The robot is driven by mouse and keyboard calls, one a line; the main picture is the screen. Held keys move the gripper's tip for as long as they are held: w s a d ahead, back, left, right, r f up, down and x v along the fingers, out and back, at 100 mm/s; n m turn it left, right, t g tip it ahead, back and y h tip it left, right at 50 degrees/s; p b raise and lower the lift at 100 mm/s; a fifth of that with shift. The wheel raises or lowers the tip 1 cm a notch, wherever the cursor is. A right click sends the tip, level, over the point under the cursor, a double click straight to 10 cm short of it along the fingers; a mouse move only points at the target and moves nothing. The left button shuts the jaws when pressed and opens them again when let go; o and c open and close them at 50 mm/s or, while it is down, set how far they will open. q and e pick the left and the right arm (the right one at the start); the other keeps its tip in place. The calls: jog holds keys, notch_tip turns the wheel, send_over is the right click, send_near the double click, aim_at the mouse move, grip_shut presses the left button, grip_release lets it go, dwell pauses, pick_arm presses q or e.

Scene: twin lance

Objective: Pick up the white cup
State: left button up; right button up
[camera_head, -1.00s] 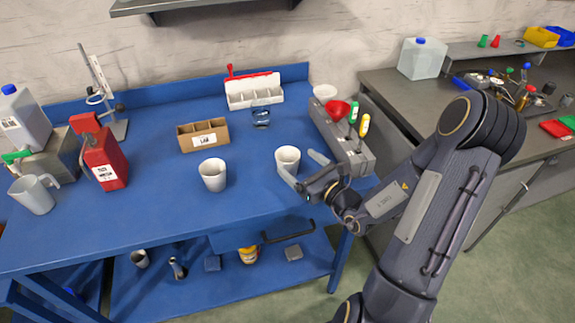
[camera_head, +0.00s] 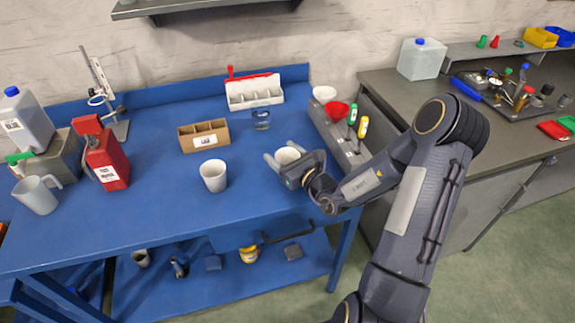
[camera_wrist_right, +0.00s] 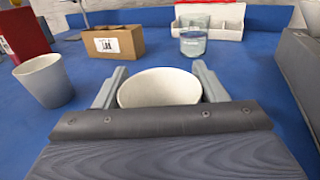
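Two white cups stand upright on the blue table. The right cup (camera_head: 288,155) is between the fingers of my right gripper (camera_head: 284,158). In the right wrist view its rim and inside (camera_wrist_right: 160,88) show between the two fingers (camera_wrist_right: 157,90), one on each side. The fingers are spread around it, and small gaps seem to remain. Its lower part is hidden by the gripper. The other white cup (camera_head: 213,175) stands to the left, clear of the gripper; it also shows in the right wrist view (camera_wrist_right: 45,80). My left gripper is not in view.
A cardboard box (camera_head: 204,136), a glass beaker (camera_head: 261,119) and a white divided tray (camera_head: 254,93) stand behind the cups. A grey rack (camera_head: 343,140) with screwdrivers is close on the right. A red canister (camera_head: 106,162) and a pitcher (camera_head: 37,195) are at left.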

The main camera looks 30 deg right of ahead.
jog(key=c, duration=0.5)
